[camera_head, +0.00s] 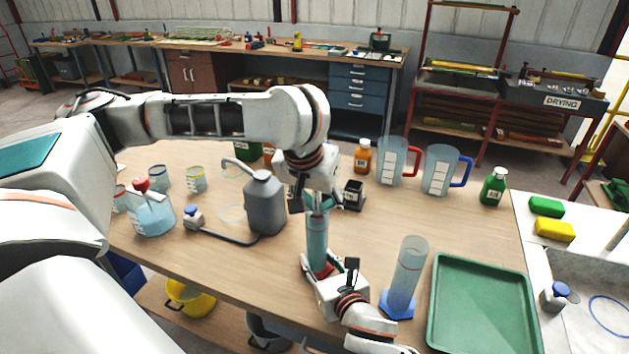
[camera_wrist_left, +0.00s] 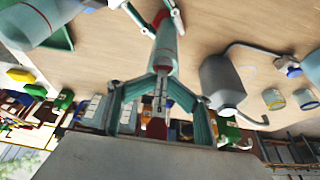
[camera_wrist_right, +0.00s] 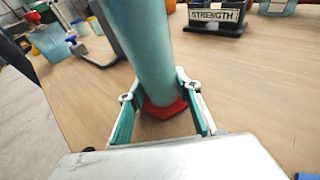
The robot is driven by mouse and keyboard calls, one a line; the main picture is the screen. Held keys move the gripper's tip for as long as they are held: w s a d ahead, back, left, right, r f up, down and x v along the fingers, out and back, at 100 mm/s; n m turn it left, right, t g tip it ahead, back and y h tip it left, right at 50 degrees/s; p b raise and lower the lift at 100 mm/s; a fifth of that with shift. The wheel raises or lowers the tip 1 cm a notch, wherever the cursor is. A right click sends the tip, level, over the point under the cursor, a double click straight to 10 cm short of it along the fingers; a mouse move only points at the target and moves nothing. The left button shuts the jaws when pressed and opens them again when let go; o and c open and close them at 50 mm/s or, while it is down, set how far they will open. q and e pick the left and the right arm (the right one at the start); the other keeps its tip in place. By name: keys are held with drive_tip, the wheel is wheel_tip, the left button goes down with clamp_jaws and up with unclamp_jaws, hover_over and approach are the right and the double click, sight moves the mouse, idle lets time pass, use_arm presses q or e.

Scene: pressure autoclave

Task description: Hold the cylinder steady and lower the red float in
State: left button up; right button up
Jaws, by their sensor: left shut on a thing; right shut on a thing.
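The cylinder (camera_head: 316,240) is a tall clear tube of blue-green liquid with a red base (camera_wrist_right: 165,108), upright near the table's front edge. My right gripper (camera_head: 322,271) is shut around its lower part, just above the base. My left gripper (camera_head: 317,203) is right over the cylinder's mouth, pointing down. In the left wrist view its fingers are shut on the slim float (camera_wrist_left: 158,108), which has a pale stem with red on it. The float is in line with the cylinder (camera_wrist_left: 166,45). The float's lower end is hard to make out, so I cannot tell how deep it sits.
A second clear cylinder with a blue base (camera_head: 408,275) and a green tray (camera_head: 480,305) stand to the right. A small black block (camera_head: 353,195) and jugs with red (camera_head: 392,160) and blue handles (camera_head: 441,170) stand behind.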

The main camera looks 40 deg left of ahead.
use_arm(q)
drive_tip(key=v, duration=1)
drive_tip(key=shift+w, duration=0.25)
use_arm(e)
drive_tip(key=shift+w+d+f, duration=0.2)
drive_tip(key=shift+w+d, duration=0.05)
drive_tip(key=shift+w, duration=0.05)
use_arm(q)
drive_tip(key=shift+a, duration=0.2)
use_arm(e)
drive_tip(key=o, duration=0.9)
drive_tip(key=shift+s+r, duration=0.1)
drive_tip(key=v, duration=1.2)
